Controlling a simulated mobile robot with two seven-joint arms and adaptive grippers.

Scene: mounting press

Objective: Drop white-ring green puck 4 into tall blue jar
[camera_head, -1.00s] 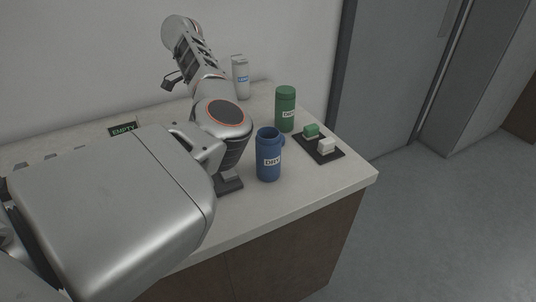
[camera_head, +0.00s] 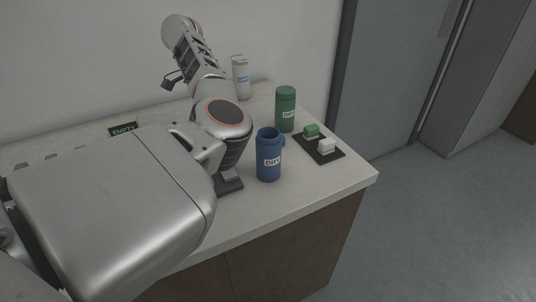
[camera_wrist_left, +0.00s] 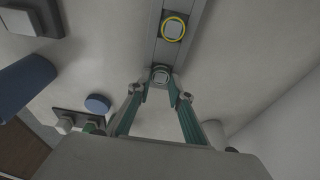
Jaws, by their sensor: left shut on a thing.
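The tall blue jar (camera_head: 268,168), labelled DRY, stands upright with an open top on the counter. Part of it shows at the left of the left wrist view (camera_wrist_left: 22,86). My left gripper (camera_wrist_left: 161,80) is shut on a small puck (camera_wrist_left: 160,75) with a pale ring; its colour is hard to tell. The gripper is over the counter, apart from the jar. In the head view my arm hides the fingers and the puck. A yellow-ringed puck (camera_wrist_left: 173,29) sits in a grey rail (camera_wrist_left: 156,52) beyond the fingertips. My right gripper is not in view.
A green jar (camera_head: 286,116) stands behind the blue jar, by a dark tray (camera_head: 325,157) with green and white blocks. A blue disc (camera_wrist_left: 97,103) lies on the counter. A dark pad (camera_head: 230,189) with a grey block is left of the blue jar. A white bottle (camera_head: 241,80) stands farther back.

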